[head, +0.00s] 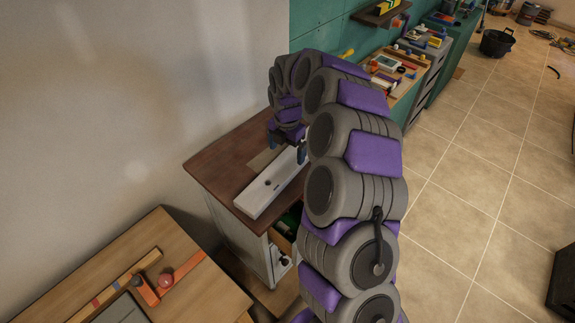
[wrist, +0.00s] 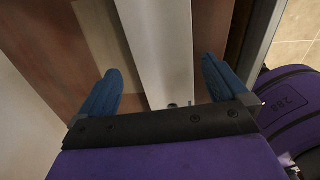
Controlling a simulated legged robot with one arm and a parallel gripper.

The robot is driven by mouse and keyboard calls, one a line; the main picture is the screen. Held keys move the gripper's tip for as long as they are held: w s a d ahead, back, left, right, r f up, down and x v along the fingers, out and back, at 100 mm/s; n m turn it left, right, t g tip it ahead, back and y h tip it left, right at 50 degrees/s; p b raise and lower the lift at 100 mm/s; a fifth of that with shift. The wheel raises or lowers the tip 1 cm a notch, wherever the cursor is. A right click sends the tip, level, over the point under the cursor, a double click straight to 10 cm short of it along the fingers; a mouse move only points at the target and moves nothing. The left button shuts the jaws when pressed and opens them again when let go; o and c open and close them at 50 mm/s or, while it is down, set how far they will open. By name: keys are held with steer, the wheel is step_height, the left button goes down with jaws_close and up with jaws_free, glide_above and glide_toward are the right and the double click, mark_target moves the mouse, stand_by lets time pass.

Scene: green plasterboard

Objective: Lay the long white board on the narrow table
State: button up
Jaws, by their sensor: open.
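The long white board (head: 268,189) lies on the brown top of the narrow table (head: 228,160), near its right edge. Its far end is hidden behind my arm in the head view. In the wrist view the white board (wrist: 158,45) runs away from me between the two blue fingers. My gripper (wrist: 160,85) is open, with one finger on each side of the board and gaps showing on both sides. In the head view my gripper (head: 288,147) is over the table at the board's far part, partly hidden by my arm.
A pale flat piece (wrist: 100,40) lies on the table left of the board. A wooden workbench (head: 190,285) with an orange tool (head: 175,277) stands at the front left. A plain wall is on the left. Cluttered benches (head: 400,65) stand behind; tiled floor (head: 470,150) at right is open.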

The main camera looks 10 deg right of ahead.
mark_target(288, 162)
step_height(288, 162, down, 5)
steer(key=shift+s+b, duration=0.15)
steer(key=shift+b, duration=0.25)
steer(key=shift+d, duration=0.1)
steer(key=shift+c, duration=0.5)
steer(key=c, duration=1.3)
steer(key=shift+r, duration=0.1)
